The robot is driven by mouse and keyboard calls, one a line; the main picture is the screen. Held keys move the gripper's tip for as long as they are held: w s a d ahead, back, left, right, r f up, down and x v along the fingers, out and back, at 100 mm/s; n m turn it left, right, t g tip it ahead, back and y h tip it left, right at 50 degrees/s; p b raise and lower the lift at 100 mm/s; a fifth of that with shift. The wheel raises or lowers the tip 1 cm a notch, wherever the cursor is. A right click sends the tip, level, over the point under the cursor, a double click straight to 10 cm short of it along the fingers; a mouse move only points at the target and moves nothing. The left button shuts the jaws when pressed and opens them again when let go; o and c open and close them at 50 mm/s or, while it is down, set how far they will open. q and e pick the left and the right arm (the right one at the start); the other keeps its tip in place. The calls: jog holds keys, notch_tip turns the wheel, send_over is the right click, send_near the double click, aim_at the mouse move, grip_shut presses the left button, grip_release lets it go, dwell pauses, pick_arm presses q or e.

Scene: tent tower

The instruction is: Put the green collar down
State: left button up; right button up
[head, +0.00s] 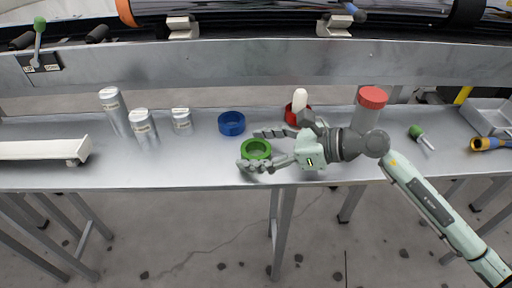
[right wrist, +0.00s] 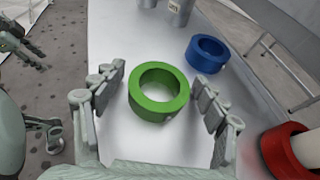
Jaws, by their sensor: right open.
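The green collar (head: 256,149) lies flat on the grey metal bench near its front edge. My right gripper (head: 256,150) is open, with one finger on either side of the collar. In the right wrist view the green collar (right wrist: 159,91) sits between the two spread fingers (right wrist: 160,98), with gaps on both sides. My left gripper is not in the head view; part of an arm with a gripper shows blurrily at the left edge of the right wrist view, and I cannot tell its state.
A blue collar (head: 231,123) lies behind and left of the green one. A red collar (head: 292,117) with a white piece stands behind my right gripper. Silver cylinders (head: 143,127) stand left. A red-capped cylinder (head: 372,98) and a green-handled tool (head: 418,133) are right. Bench space left of the collar is clear.

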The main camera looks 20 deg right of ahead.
aim_at(274, 149)
jog(key=shift+r, duration=0.15)
jog(key=v, duration=0.4)
jog(key=shift+f, duration=0.3)
jog(key=b+v, duration=0.1)
jog(key=v, duration=0.5)
jog(key=shift+s+d+r, duration=0.1)
jog(key=shift+d+r, duration=0.1)
jog(key=shift+r, duration=0.05)
jog(key=shift+v, duration=0.8)
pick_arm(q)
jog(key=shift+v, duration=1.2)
